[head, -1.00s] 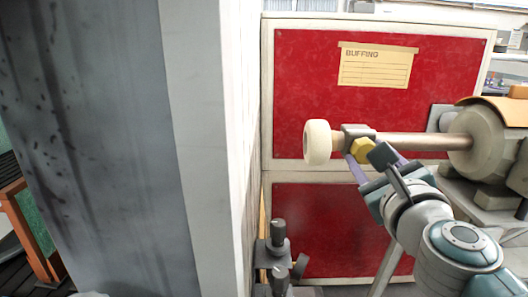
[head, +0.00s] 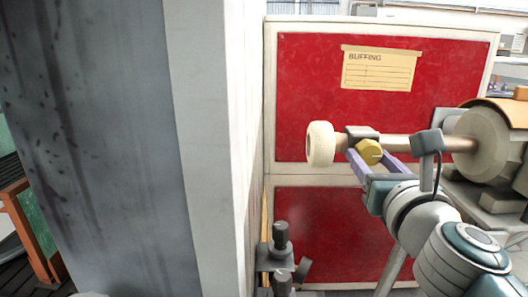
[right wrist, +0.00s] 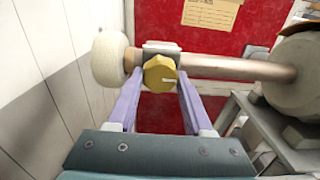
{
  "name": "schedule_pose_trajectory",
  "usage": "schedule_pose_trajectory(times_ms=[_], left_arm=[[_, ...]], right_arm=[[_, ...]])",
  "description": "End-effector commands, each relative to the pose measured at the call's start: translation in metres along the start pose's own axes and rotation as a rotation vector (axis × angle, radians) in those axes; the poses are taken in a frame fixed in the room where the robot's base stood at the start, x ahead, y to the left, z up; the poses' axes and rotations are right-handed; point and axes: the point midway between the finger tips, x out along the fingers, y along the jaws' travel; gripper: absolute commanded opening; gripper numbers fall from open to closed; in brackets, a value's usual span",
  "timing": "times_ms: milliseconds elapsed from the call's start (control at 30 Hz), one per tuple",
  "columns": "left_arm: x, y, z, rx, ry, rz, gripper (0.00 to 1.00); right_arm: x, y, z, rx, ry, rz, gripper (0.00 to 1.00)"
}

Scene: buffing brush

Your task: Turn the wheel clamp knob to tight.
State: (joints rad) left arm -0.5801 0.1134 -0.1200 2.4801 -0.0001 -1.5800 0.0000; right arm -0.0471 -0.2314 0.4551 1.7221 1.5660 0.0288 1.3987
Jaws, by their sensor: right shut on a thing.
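The yellow faceted knob (head: 369,151) sits on the front of a grey clamp block (head: 361,132). The block is around the shaft (head: 400,143), just right of the cream buffing wheel (head: 320,144). My right gripper (head: 370,160) comes from the lower right, with its purple fingers on either side of the knob, shut on it. In the right wrist view the knob (right wrist: 160,73) lies between the fingertips, and the wheel (right wrist: 110,57) is to its left. I see no mark that tells how tight the knob is. My left gripper is not in view.
The grinder body (head: 485,138) stands at the right end of the shaft. A red panel with a "BUFFING" card (head: 379,70) is behind. A pale wall edge and grey column (head: 100,140) fill the left. Dark fittings (head: 280,250) stand below the wheel.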

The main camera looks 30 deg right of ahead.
Motion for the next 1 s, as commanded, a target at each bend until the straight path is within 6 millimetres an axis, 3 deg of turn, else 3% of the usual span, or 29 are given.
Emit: schedule_pose_trajectory(times_ms=[367, 400, 633, 1000], left_arm=[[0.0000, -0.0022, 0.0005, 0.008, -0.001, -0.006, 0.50], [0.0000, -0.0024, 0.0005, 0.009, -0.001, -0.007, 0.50], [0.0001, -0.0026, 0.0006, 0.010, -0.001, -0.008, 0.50], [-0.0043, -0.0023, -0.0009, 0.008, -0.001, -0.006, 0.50]], right_arm=[[0.0001, 0.0002, 0.0006, 0.010, -0.001, 0.000, 0.00], [0.0001, 0.0002, 0.0006, 0.010, -0.001, 0.000, 0.54], [0.0001, 0.0002, 0.0003, 0.007, -0.001, 0.000, 0.80], [0.0001, 0.0001, 0.0047, 0.006, 0.000, 0.000, 0.81]])
